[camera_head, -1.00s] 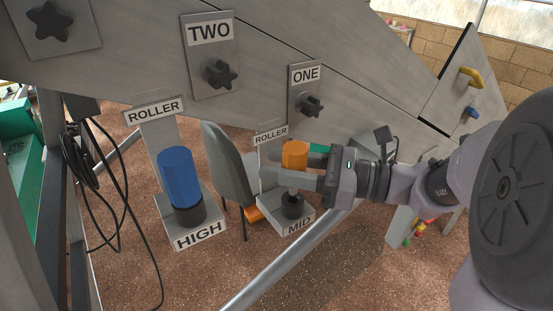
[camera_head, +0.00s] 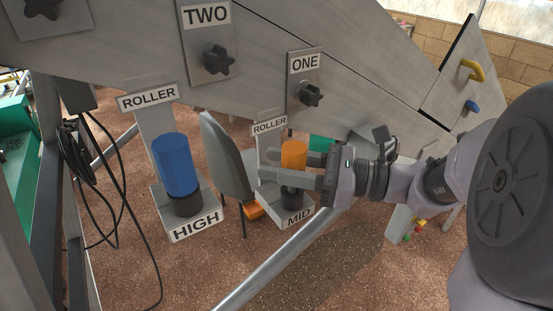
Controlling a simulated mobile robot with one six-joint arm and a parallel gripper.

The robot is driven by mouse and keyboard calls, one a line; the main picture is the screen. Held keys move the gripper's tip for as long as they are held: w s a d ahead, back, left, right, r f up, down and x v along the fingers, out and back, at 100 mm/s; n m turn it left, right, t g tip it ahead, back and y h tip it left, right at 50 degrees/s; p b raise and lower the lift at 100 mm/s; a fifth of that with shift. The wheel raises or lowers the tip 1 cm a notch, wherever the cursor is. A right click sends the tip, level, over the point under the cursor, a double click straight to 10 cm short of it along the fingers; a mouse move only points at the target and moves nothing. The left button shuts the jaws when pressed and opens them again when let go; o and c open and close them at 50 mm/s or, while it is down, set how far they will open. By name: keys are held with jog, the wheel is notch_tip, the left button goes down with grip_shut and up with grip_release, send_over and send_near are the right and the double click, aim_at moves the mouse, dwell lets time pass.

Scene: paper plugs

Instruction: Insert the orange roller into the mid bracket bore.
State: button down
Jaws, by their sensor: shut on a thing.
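The orange roller (camera_head: 293,153) is upright in my gripper (camera_head: 288,170), whose fingers are shut around its lower part. It is over the mid bracket (camera_head: 297,218), the lower one labelled MID. The dark bore piece (camera_head: 292,191) of that bracket shows just below the fingers. The fingers hide the roller's lower end, so I cannot tell whether it has entered the bore. My gripper reaches in from the right.
A blue roller (camera_head: 175,163) stands in the HIGH bracket (camera_head: 193,226) to the left. A grey chair (camera_head: 226,160) is behind, between the brackets. The panel with star knobs (camera_head: 311,94) lies above. A metal rail (camera_head: 270,266) runs below the mid bracket.

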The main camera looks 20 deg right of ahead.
jog(key=shift+f+b, duration=0.8)
jog(key=shift+f, duration=0.3)
jog(key=c, duration=0.9)
grip_release()
jog(key=shift+o, duration=0.2)
jog(key=b+v, duration=0.2)
jog(key=v, duration=1.5)
jog(key=shift+s, duration=0.15)
jog(key=shift+d+r, duration=0.1)
jog(key=shift+d, duration=0.1)
